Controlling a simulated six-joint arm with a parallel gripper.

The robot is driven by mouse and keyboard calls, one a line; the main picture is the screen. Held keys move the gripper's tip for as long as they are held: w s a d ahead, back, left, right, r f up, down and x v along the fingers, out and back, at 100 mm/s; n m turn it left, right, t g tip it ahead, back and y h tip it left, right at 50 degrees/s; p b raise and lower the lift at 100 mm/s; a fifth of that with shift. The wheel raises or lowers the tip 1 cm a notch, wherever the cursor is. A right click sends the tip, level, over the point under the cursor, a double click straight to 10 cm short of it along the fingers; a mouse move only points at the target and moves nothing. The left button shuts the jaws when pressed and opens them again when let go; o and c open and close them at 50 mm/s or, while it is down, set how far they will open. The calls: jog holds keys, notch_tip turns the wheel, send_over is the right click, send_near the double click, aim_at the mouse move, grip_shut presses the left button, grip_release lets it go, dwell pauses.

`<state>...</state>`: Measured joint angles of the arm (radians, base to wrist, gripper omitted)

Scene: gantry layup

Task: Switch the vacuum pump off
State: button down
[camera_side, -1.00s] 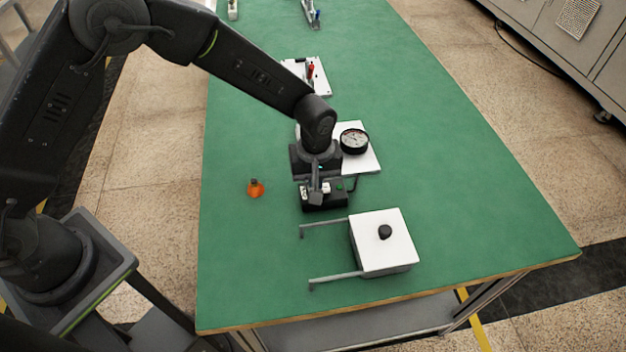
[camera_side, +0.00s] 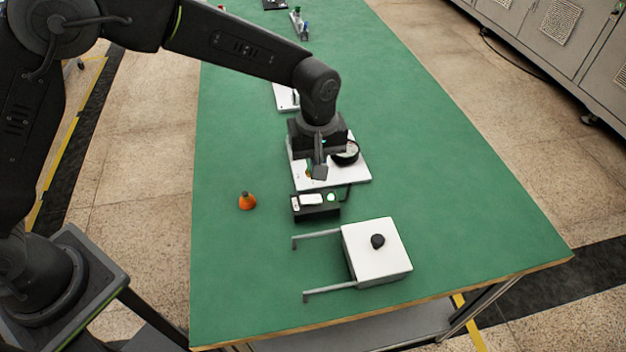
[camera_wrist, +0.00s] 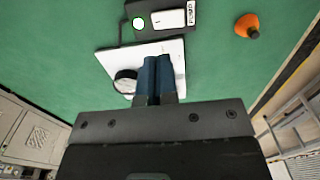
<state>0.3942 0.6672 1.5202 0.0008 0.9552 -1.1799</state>
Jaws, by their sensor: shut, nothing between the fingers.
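A black switch box (camera_side: 302,213) lies on the green table, with a white rocker switch (camera_side: 312,199) and a round green-rimmed lamp (camera_side: 332,197) that looks bright. In the wrist view the box (camera_wrist: 157,29) is at the top, with the rocker (camera_wrist: 169,18), the lamp (camera_wrist: 139,23) and a small label at its right end. My gripper (camera_side: 319,173) is shut and empty, behind the box and over the white gauge plate (camera_side: 357,178). Its fingers (camera_wrist: 158,62) show side by side in the wrist view, apart from the switch. I cannot tell the rocker's position.
A round dial gauge (camera_side: 346,154) sits on the plate beside my gripper, partly hidden. An orange cone-shaped thing (camera_side: 247,201) stands left of the switch box. The table's right side is clear.

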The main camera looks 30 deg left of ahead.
jog(key=shift+w+d+r, duration=0.1)
jog(key=shift+d+r, duration=0.05)
jog(key=shift+r, duration=1.25)
jog(key=shift+w+d+r, duration=0.1)
jog(key=shift+r, duration=1.25)
